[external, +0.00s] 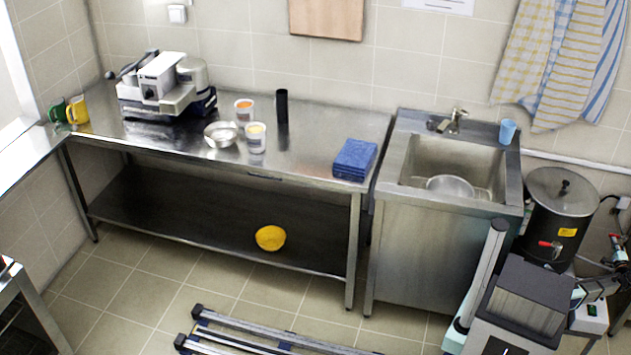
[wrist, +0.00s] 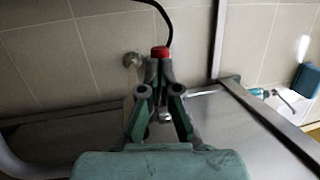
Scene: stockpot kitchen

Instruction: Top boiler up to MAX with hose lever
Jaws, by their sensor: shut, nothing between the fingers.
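The boiler (external: 560,218) is a black pot with a grey lid, a yellow label and a red-handled tap, standing right of the sink. A small red part (external: 616,237) shows beside it at the right picture edge, probably the hose lever. In the wrist view a red-capped part (wrist: 160,52) is straight ahead of my gripper (wrist: 159,78), with a dark cable or hose rising behind it. My gripper is shut and empty, its tips close to the red-capped part; I cannot tell whether they touch. The water level and MAX mark are not visible.
The steel sink (external: 405,155) holds a metal bowl (external: 450,187); a blue cup (external: 508,131) stands on its rim. The steel table (external: 300,150) carries a machine, tubs and blue cloths (external: 355,159). A metal fitting (wrist: 131,60) is on the wall left of my fingers.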

